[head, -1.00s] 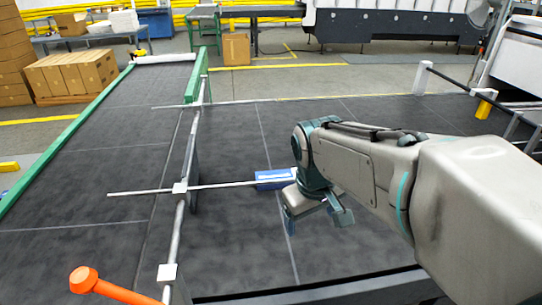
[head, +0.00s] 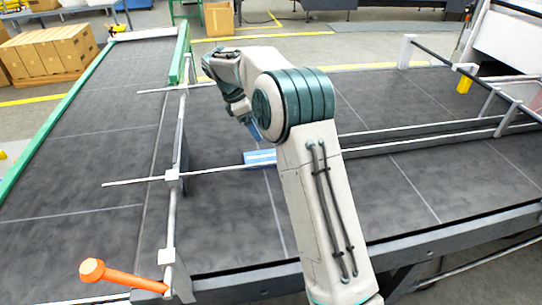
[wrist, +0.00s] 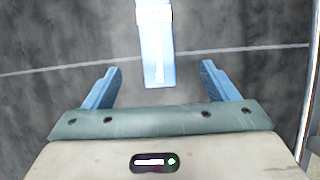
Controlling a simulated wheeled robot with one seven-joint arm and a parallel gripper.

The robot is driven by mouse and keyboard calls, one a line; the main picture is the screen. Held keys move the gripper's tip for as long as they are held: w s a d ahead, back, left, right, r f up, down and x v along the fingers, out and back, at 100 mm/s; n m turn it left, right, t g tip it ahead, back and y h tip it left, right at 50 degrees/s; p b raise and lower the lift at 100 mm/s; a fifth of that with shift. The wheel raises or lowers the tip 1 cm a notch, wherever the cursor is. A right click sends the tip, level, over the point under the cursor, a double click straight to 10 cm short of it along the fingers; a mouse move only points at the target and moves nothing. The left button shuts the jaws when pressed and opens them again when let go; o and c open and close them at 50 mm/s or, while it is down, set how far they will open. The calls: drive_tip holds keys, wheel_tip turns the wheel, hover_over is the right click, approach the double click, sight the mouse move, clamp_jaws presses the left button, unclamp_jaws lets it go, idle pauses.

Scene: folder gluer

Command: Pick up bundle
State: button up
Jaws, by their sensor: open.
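The bundle is a flat blue-and-white stack (head: 259,157) lying on the dark belt, at the end of the thin metal rod and partly hidden by my arm in the head view. In the wrist view the bundle (wrist: 156,45) lies beyond and between my two blue fingers, its near end close to the line of the fingertips. My gripper (wrist: 160,72) is open, with nothing between the fingers touching them. In the head view my gripper (head: 250,128) is mostly hidden behind my arm, just above the bundle.
A metal rail (head: 172,215) with cross rods runs along the belt left of the bundle, with an orange handle (head: 120,276) at its near end. Long rails (head: 430,135) lie to the right. Cardboard boxes (head: 50,55) stand at the back left. The belt around the bundle is mostly bare.

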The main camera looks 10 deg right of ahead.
hover_over(264, 156)
wheel_tip(264, 156, down, 8)
drive_tip(key=shift+s+r+p, duration=0.1)
drive_tip(key=shift+p, duration=0.25)
drive_tip(key=shift+p+x, duration=0.75)
drive_tip(key=shift+x, duration=2.05)
drive_tip(key=shift+w+r, duration=0.1)
drive_tip(key=shift+w, duration=0.1)
drive_tip(key=c, duration=1.1)
